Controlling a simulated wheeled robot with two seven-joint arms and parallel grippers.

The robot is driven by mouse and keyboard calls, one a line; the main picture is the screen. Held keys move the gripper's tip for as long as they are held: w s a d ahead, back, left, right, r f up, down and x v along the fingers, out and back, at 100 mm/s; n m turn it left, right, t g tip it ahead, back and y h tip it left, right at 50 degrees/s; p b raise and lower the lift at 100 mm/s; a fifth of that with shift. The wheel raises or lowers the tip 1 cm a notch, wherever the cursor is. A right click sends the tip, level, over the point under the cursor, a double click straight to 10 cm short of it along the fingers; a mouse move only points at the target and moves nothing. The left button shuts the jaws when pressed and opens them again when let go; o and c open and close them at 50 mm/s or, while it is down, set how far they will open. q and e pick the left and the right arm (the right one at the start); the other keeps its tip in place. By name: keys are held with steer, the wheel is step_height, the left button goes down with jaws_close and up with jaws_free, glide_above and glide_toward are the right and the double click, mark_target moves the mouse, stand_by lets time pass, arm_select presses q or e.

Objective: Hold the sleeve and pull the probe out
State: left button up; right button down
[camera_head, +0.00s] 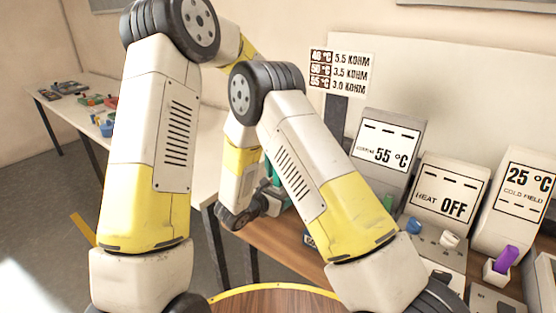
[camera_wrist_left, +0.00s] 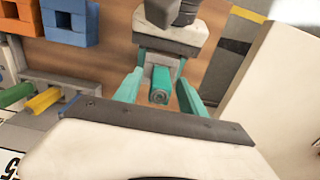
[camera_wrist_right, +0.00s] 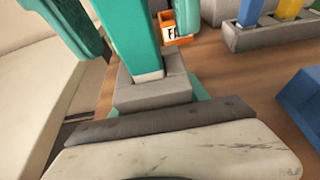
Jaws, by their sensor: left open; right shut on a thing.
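My left gripper (camera_wrist_left: 158,95) is open, with one teal finger on each side of the probe and gaps between. Behind the probe is a grey sleeve block, partly hidden, with my right gripper beyond it. In the right wrist view, the grey sleeve (camera_wrist_right: 152,93) sits at my right gripper (camera_wrist_right: 155,105), which is shut on it; its fingers are mostly hidden. Large teal finger parts of my left gripper cover the probe there. In the head view my arms hide the sleeve and probe.
An orange labelled box (camera_wrist_right: 168,28) is behind the sleeve. Display units (camera_head: 385,150) line the right; a purple piece (camera_head: 505,260) stands before one.

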arm_select(q)
steer(key=shift+f, duration=0.8)
steer(key=shift+c, duration=0.5)
jaws_close()
steer(key=c, duration=0.5)
jaws_free()
jaws_close()
steer(key=shift+r, duration=0.15)
steer(key=shift+r, duration=3.65)
